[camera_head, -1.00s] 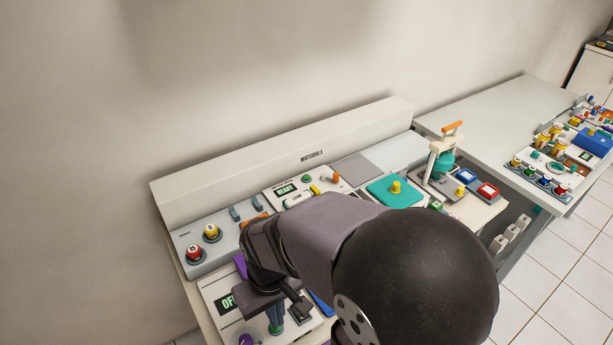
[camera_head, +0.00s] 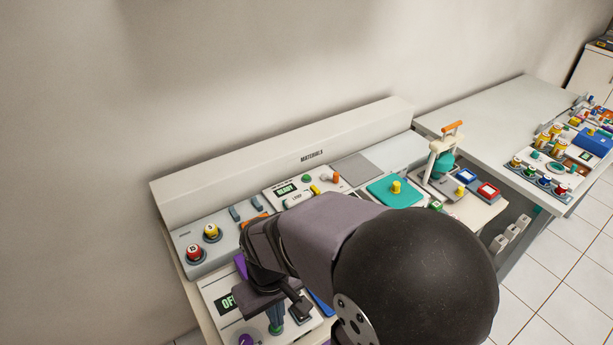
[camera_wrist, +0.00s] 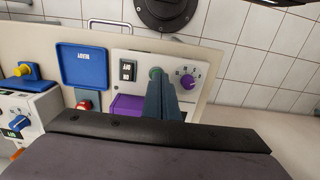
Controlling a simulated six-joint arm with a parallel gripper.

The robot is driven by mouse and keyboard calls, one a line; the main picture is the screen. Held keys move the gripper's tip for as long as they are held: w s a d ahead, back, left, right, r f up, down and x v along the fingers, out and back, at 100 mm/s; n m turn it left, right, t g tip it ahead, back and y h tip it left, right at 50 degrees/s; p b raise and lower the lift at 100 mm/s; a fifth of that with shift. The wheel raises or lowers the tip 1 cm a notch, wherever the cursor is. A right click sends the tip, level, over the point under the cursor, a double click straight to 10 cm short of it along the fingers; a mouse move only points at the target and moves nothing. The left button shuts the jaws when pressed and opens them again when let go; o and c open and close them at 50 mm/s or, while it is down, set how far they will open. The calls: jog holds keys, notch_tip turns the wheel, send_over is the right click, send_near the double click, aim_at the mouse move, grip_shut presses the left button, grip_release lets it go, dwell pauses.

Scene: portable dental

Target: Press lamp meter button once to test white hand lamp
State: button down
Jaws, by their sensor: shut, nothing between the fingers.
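A white panel (camera_head: 216,298) with a dark display reading "OF…" and a purple knob (camera_head: 246,340) lies at the front left in the head view. My gripper (camera_head: 276,326) is shut and empty, pointing down over this panel. In the wrist view its fingertips (camera_wrist: 157,76) are at a green button (camera_wrist: 155,71) between a small display (camera_wrist: 128,71) and the purple knob (camera_wrist: 187,82). I cannot tell whether they touch the button. Farther back, a white device (camera_head: 272,197) has a "READY" display, a "LAMP" label and a green button (camera_head: 306,179). I cannot clearly identify the white hand lamp.
A grey panel with red (camera_head: 195,253) and yellow (camera_head: 211,232) knobs stands at the left. A purple block (camera_wrist: 128,104), blue tray (camera_wrist: 84,66) and red knob (camera_wrist: 84,105) are near the gripper. A teal pad (camera_head: 380,196) lies right of the lamp-labelled device. My arm hides the bench middle.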

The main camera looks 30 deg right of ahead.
jog(key=shift+m+t+y, duration=0.6)
jog(key=shift+m+y, duration=0.1)
jog(key=shift+m, duration=0.2)
jog(key=w+r, duration=0.1)
jog(key=w, duration=0.2)
jog(key=w+d+r+p, duration=0.1)
jog(key=w, duration=0.3)
jog(key=w+r+p, duration=0.1)
jog(key=w, duration=0.2)
jog(key=shift+w+d, duration=0.3)
jog(key=shift+w, duration=0.05)
jog(key=w+d+r+m+t+y+p, duration=0.1)
jog(key=w+d, duration=0.2)
jog(key=w, duration=0.3)
jog(key=w+d+r+m+t+p, duration=0.1)
jog(key=w+d, duration=0.3)
jog(key=w, duration=0.3)
notch_tip(320, 180, up, 2)
jog(key=r+m+t+h+p, duration=0.1)
jog(key=m+t+p, duration=0.3)
jog(key=t, duration=0.2)
send_over(306, 177)
jog(key=s, duration=0.1)
jog(key=shift+d+f, duration=0.25)
jog(key=shift+d, duration=0.05)
jog(key=shift+f, duration=0.15)
notch_tip(306, 177, down, 7)
jog(key=b, duration=0.3)
jog(key=shift+f+b, duration=0.8)
jog(key=shift+b, duration=0.25)
